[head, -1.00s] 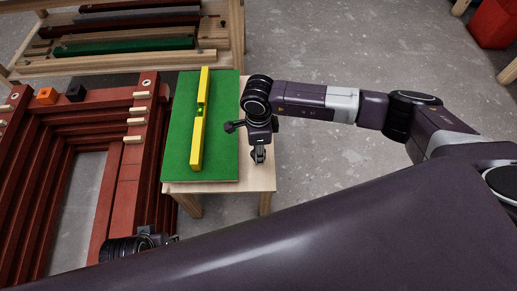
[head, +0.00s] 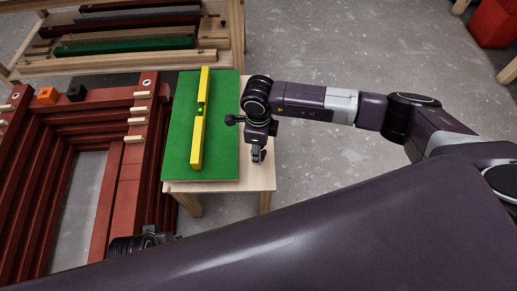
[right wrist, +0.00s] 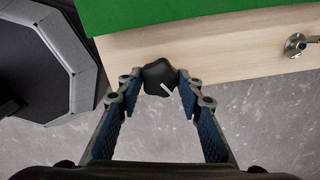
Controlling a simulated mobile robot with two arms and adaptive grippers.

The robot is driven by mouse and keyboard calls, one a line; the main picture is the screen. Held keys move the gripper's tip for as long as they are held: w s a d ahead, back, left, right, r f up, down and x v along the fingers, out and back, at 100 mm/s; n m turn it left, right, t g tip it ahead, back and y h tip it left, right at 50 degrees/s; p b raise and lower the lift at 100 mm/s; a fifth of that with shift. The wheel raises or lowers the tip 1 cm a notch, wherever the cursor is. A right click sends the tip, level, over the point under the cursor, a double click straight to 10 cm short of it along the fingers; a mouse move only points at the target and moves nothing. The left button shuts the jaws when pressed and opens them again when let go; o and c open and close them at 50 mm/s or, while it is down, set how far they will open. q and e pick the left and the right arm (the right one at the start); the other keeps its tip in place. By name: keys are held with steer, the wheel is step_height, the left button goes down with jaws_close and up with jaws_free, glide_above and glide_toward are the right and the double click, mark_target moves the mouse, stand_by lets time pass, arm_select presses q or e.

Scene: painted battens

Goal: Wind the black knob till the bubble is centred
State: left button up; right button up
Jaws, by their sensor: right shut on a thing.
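A yellow spirit level (head: 198,145) lies lengthwise on a green board (head: 222,160). Its small green vial (head: 200,110) sits near the middle; the bubble is too small to make out. My right gripper (head: 258,156) is at the wooden edge right of the board. In the right wrist view, the black knob (right wrist: 158,76) with a white mark is between the fingertips of that gripper (right wrist: 162,82), which are shut on it. The knob cannot be made out in the head view. Part of my left wrist shows at the lower left; its fingers are hidden.
Red battens (head: 128,180) are stacked left of the board, with an orange block (head: 47,95) and a black block (head: 76,92) on them. A wooden rack (head: 150,57) with painted battens stands behind. A metal fitting (right wrist: 295,45) is right of the knob.

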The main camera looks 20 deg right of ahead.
steer(key=o, duration=1.2)
steer(key=shift+c, duration=0.2)
step_height(320, 180, up, 12)
